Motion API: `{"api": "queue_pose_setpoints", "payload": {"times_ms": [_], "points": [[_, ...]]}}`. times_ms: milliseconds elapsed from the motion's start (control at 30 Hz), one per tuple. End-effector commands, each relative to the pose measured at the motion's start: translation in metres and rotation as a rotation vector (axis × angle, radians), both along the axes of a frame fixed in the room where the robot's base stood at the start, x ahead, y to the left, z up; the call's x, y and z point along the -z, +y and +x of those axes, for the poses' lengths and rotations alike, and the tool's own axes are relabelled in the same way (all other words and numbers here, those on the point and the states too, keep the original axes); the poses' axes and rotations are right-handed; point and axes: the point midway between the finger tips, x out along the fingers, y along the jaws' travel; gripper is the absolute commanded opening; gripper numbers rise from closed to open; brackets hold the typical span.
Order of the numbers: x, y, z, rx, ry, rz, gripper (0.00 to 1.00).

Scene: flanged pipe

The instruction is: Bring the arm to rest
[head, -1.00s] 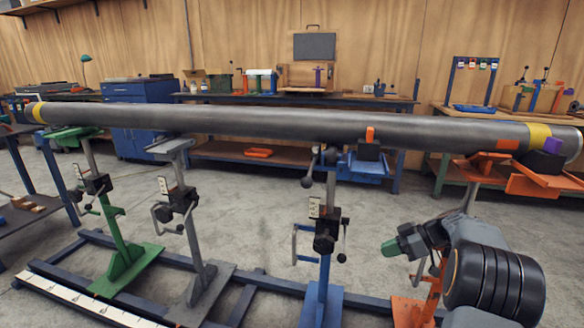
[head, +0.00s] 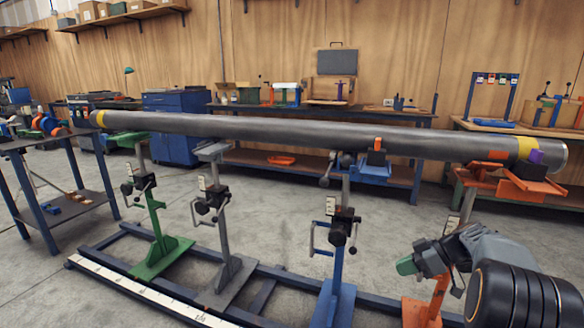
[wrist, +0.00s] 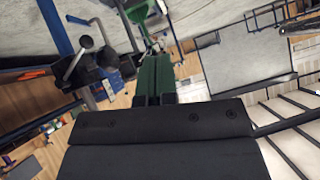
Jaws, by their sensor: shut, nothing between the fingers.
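My arm is at the lower right of the head view. My gripper (head: 405,266), with green fingers, points left in front of the orange stand. In the wrist view the green fingers (wrist: 152,75) are together with nothing held. The long grey pipe (head: 300,131) lies level across the stands, above and behind my gripper and apart from it. It has yellow bands near both ends.
A green stand (head: 160,222), a grey stand (head: 222,225), a blue stand (head: 340,235) and an orange stand (head: 425,300) stand along the rail base (head: 150,300). A dark table (head: 38,150) is at the left. Benches line the wooden wall. Grey floor (head: 90,285) shows in front at the left.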

Motion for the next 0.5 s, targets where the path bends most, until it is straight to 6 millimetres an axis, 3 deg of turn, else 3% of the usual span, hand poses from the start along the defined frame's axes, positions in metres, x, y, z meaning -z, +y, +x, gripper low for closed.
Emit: {"api": "queue_pose_setpoints", "payload": {"times_ms": [33,367,500], "points": [[-0.015,0.006,-0.003,0.007,0.021,-0.011,0.0],[-0.09,0.05,-0.033,0.125,0.229,-0.144,0.0],[-0.144,0.076,-0.06,0.233,0.338,-0.246,0.0]]}}
